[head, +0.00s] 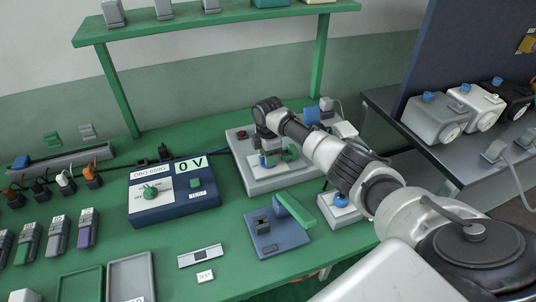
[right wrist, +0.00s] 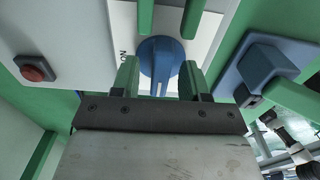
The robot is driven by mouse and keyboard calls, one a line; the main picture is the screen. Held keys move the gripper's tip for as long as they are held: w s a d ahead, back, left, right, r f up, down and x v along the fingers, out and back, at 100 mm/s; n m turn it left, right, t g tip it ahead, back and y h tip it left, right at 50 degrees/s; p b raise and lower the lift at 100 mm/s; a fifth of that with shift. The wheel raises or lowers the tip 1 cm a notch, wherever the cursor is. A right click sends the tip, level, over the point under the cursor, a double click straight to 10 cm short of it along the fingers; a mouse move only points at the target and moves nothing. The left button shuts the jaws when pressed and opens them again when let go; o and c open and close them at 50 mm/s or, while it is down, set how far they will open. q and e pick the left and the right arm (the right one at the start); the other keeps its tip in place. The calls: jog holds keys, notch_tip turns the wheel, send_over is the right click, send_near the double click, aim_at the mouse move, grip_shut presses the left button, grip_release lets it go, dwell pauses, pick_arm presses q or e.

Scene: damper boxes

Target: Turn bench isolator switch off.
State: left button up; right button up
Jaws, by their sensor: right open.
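My left gripper is not in view.
A red button (head: 242,134) is on the same box. A blue panel (head: 176,206) with a green knob and a 0 V display stands to the left. A blue fixture with a green lever (head: 295,211) is in front. A grey shelf with several motor-like units (head: 436,118) is at right.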

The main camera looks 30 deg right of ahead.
jog(key=shift+r, duration=0.15)
notch_tip(320, 180, up, 11)
jog(key=b, duration=0.1)
jog(key=shift+f, duration=0.2)
dwell(0.5)
